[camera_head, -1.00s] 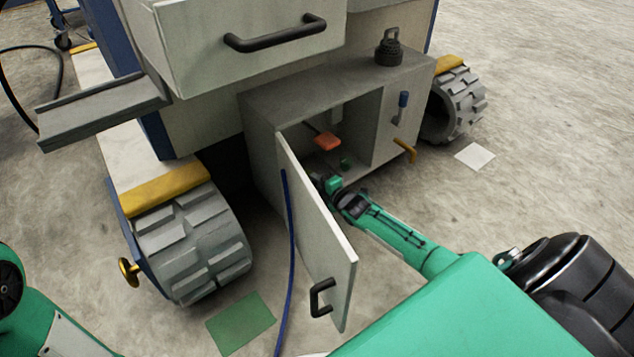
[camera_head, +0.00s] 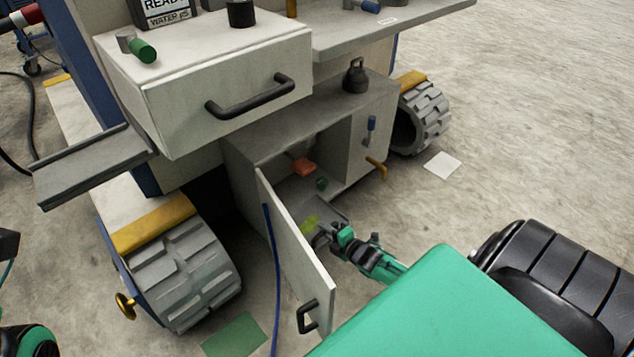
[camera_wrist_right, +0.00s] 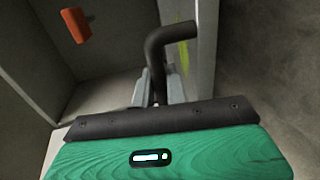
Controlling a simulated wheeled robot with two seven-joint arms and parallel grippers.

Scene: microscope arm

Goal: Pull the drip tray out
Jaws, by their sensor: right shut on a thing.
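A grey drip tray (camera_head: 328,208) shows in the head view at the mouth of the low cabinet (camera_head: 366,145), beside the open door, with a yellow-green patch near it. My right gripper (camera_head: 326,236) is at the tray's near end, partly hidden by its own wrist. In the right wrist view, a dark bent handle (camera_wrist_right: 157,48) runs down between the two fingers of my right gripper (camera_wrist_right: 158,92), which are shut on it. The tray's outline is unclear in that view.
The cabinet door (camera_head: 300,255) stands open just left of my right gripper. A drawer (camera_head: 230,85) juts out above. A tracked wheel (camera_head: 185,275) stands left.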

